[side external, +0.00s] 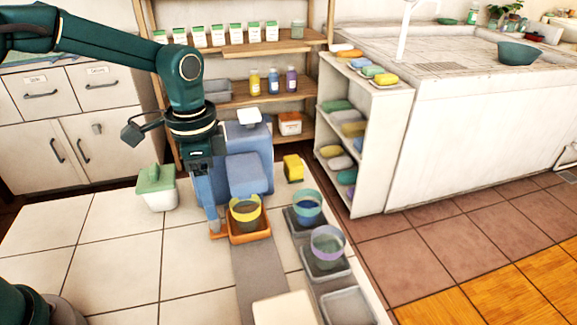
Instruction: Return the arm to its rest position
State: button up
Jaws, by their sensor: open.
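My gripper (214,224) points down at the left side of an orange tray (263,236), with its fingertips low beside the tray's left end. It is open. I cannot tell whether a fingertip touches the tray. A cup with a yellow rim (245,214) stands upright in the orange tray, just right of the fingers. My arm reaches in from the upper left and bends down at the wrist. Part of the blue machine behind is hidden by the gripper.
A blue machine (248,170) stands close behind the gripper. A blue-rimmed cup (308,206) and a purple-rimmed cup (327,245) stand on dark trays to the right. A green-lidded white bin (157,190) stands left. The tiled top (120,250) at left is mostly clear.

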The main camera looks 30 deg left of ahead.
jog(key=shift+r, duration=0.7)
jog(key=shift+a+r, duration=0.1)
jog(key=shift+r, duration=0.1)
jog(key=s+a+r+n+t, duration=0.2)
jog(key=s+r+t, duration=0.3)
jog(key=r, duration=0.5)
jog(key=s+a+f+n, duration=0.1)
jog(key=s+f+n, duration=0.2)
jog(key=s+n, duration=0.4)
jog(key=s, duration=0.3)
jog(key=shift+a+t, duration=0.2)
jog(key=shift+t, duration=0.1)
